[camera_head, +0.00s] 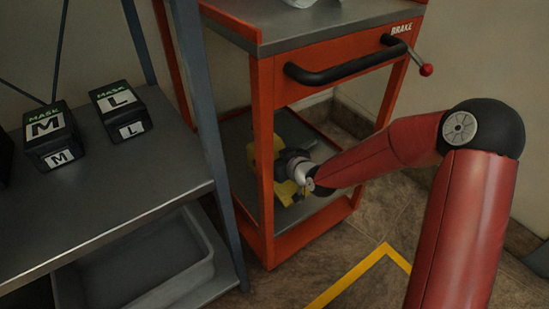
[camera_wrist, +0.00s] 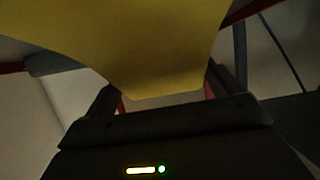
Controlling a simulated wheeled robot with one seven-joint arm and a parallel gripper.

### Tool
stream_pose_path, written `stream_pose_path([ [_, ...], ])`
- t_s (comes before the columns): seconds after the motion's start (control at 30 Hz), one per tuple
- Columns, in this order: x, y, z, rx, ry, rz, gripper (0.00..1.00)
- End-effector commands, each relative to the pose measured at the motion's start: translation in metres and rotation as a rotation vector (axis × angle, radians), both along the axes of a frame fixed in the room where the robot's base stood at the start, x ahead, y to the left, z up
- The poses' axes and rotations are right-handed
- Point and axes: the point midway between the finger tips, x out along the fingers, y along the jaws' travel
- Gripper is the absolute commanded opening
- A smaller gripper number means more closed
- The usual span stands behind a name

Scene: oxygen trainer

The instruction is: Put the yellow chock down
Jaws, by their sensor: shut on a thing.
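The yellow chock (camera_wrist: 150,45) fills the upper part of the wrist view, between the dark fingers of my gripper (camera_wrist: 165,95). In the head view, yellow parts of the chock (camera_head: 286,193) show around my gripper (camera_head: 290,185), inside the lower part of the orange cart (camera_head: 262,150). My gripper is shut on the chock. The chock is just above or at the cart's lower shelf (camera_head: 240,145); I cannot tell whether it touches. My wrist hides part of the chock, and its underside is not seen.
A red-knobbed brake lever (camera_head: 426,70) sticks out at right. At left, a grey rack (camera_head: 130,190) holds two black mask boxes, M (camera_head: 50,135) and L (camera_head: 120,110), above a grey bin (camera_head: 150,270).

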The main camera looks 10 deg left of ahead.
Motion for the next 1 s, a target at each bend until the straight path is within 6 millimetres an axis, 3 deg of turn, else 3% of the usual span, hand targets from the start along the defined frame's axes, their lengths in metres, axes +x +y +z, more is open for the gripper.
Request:
stream_pose_path([
  [0.17,0.001,0.000,-0.003,0.001,-0.003,-0.001,0.44],
  [0.2,0.000,0.000,-0.003,0.000,0.000,0.000,0.95],
  [0.23,0.000,0.000,-0.002,0.000,0.000,0.000,0.99],
  [0.57,-0.001,-0.002,0.003,0.000,0.000,-0.001,1.00],
  [1.0,-0.052,-0.063,0.037,-0.001,-0.002,-0.002,1.00],
])
